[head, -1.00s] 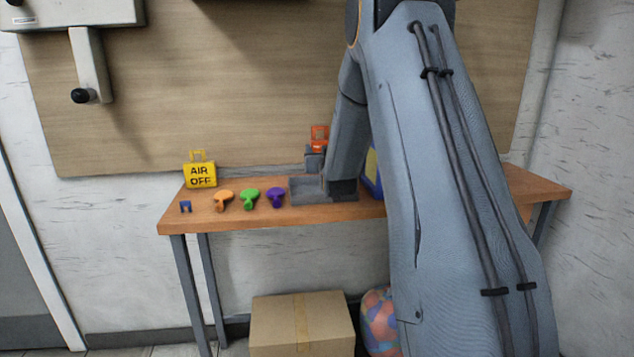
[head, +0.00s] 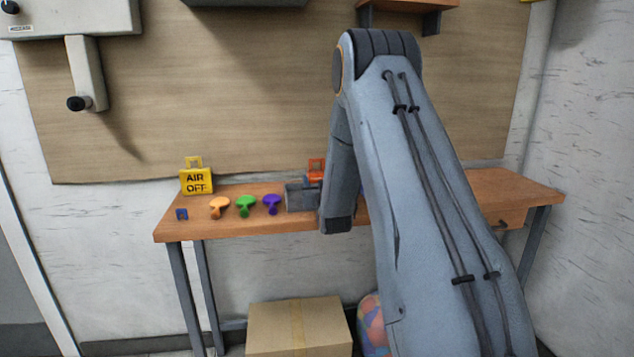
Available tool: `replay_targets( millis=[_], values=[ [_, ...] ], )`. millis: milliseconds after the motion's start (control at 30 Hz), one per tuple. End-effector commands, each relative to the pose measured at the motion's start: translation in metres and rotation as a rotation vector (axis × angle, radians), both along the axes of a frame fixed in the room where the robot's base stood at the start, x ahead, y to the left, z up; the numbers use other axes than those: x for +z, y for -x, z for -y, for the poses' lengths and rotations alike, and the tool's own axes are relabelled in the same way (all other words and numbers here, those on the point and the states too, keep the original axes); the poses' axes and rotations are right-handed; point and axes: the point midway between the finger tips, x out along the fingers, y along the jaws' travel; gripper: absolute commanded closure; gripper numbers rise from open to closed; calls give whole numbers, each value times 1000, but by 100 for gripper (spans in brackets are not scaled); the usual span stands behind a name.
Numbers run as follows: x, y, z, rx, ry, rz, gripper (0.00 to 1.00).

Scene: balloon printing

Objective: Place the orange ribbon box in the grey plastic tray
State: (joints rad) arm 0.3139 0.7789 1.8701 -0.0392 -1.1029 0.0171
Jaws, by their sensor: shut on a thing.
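The orange ribbon box (head: 317,168) is small in the head view, just above and behind the grey plastic tray (head: 300,199) on the workbench. My gripper (head: 312,181) is mostly hidden by my own arm; a small part shows just under the orange box. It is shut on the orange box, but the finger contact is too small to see. The box is low over the back of the tray; I cannot tell whether it touches it. My forearm hides the tray's right part.
A carton (head: 300,325) stands below. The bench's right end looks clear.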

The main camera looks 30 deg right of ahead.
Motion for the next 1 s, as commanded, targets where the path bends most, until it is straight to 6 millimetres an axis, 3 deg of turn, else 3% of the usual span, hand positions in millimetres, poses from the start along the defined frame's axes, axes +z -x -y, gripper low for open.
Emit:
replay_targets(
  millis=[33,67,167,567,1000],
  values=[
    [-2,0,0,0,0,0,77],
    [-2,0,0,0,0,-1,48],
    [-2,0,0,0,0,-1,33],
    [2,2,0,0,0,-1,33],
    [-2,82,-23,-1,-1,-2,33]
  ],
)
